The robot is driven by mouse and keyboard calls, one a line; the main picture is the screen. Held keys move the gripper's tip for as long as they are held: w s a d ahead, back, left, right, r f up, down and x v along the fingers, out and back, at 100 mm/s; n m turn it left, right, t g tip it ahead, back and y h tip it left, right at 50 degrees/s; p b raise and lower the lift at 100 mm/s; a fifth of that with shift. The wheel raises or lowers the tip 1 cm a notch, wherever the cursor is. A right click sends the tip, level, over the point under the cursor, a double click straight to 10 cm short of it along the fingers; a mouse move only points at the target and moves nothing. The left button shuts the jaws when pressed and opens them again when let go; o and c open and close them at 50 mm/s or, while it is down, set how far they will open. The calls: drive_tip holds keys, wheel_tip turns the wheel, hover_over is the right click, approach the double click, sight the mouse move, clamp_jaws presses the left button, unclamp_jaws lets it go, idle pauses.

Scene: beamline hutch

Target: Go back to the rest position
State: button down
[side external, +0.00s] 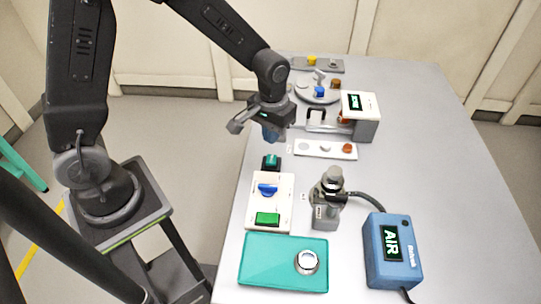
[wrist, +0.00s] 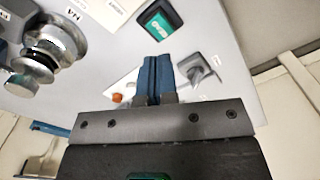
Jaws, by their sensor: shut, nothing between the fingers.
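My gripper (side external: 270,134) hangs from my arm over the table's left edge, fingers pointing down, in the side external view. It is above and behind a small dark block with a green top (side external: 271,161), and apart from the table. In the wrist view, the blue fingers of my gripper (wrist: 157,76) are pressed together with nothing between them. Beyond them show a green rocker switch (wrist: 160,20), a grey knob (wrist: 201,73) and a metal knob (wrist: 45,52). No marker of a rest position shows.
A white panel with a blue knob (side external: 267,189), a teal tray (side external: 262,280), a grey fixture (side external: 328,205) and a blue AIR box (side external: 393,252) stand nearer. A white-topped device (side external: 361,116) and a round plate (side external: 302,93) stand behind. The table's right side is clear.

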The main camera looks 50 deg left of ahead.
drive_tip(key=shift+r, duration=0.4)
drive_tip(key=s+a+r+m+t, duration=0.2)
drive_tip(key=s+r+t, duration=0.3)
drive_tip(key=s+r, duration=1.1)
drive_tip(key=shift+a+r+m+t, duration=0.3)
drive_tip(key=shift+r+m, duration=0.2)
drive_tip(key=shift+r, duration=0.3)
